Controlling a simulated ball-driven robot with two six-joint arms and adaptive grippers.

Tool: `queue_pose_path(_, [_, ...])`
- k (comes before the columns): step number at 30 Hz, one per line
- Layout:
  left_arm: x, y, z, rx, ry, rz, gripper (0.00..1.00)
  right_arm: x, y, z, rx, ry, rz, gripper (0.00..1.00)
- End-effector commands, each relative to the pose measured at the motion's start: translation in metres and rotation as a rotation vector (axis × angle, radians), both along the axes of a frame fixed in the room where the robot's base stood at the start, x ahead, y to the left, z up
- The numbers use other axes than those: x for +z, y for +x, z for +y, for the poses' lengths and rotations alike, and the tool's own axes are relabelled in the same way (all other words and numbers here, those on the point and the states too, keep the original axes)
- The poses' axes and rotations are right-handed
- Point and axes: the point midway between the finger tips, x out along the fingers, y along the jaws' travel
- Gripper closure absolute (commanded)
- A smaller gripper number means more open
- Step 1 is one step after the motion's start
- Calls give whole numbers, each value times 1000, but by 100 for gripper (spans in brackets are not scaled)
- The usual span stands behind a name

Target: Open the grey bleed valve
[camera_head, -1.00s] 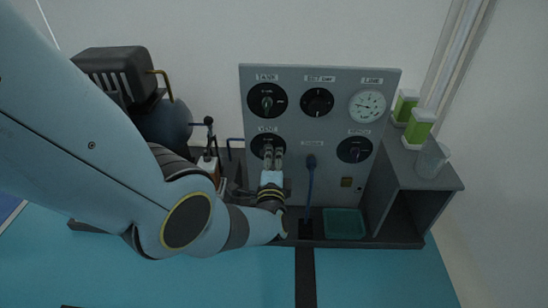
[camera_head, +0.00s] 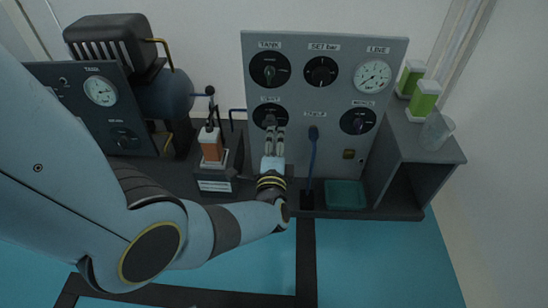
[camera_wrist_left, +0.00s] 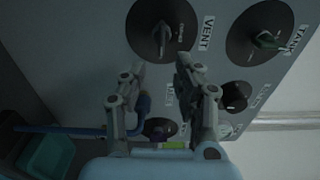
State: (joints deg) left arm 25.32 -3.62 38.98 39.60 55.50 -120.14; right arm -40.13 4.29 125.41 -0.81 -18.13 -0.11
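The grey panel (camera_head: 335,140) stands upright with labelled dials. The dial labelled VENT (camera_head: 268,107) has a small grey handle on a black disc; it also shows in the left wrist view (camera_wrist_left: 162,36). No label reading "bleed" is legible. My left gripper (camera_head: 275,131) is just in front of the VENT dial's lower part. In the left wrist view its two fingers (camera_wrist_left: 160,82) stand apart with nothing between them, and the VENT handle lies beyond the fingertips. Contact with the handle does not show. My right gripper is out of view.
Nearby are the TANK dial (camera_head: 270,70), the SET bar dial (camera_head: 320,72), the LINE gauge (camera_head: 372,76) and another dial (camera_head: 358,121). A blue hose (camera_head: 313,165) hangs beside the gripper. A teal tray (camera_head: 345,195) and an orange block (camera_head: 211,146) sit low on either side.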

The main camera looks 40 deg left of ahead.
Motion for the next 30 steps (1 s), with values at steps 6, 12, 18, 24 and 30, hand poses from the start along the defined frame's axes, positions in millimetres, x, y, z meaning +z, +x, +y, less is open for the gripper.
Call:
queue_pose_path(6, [0,-42,-26,1,-2,1,69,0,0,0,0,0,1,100])
queue_pose_path(12, [0,-60,-37,1,0,0,69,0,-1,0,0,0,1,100])
queue_pose_path(18, [0,-63,-38,1,1,-1,69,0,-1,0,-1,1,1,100])
queue_pose_path(24, [0,-62,-38,0,1,1,69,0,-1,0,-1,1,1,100])
queue_pose_path(30, [0,-63,-38,-2,-3,-1,69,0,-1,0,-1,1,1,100])
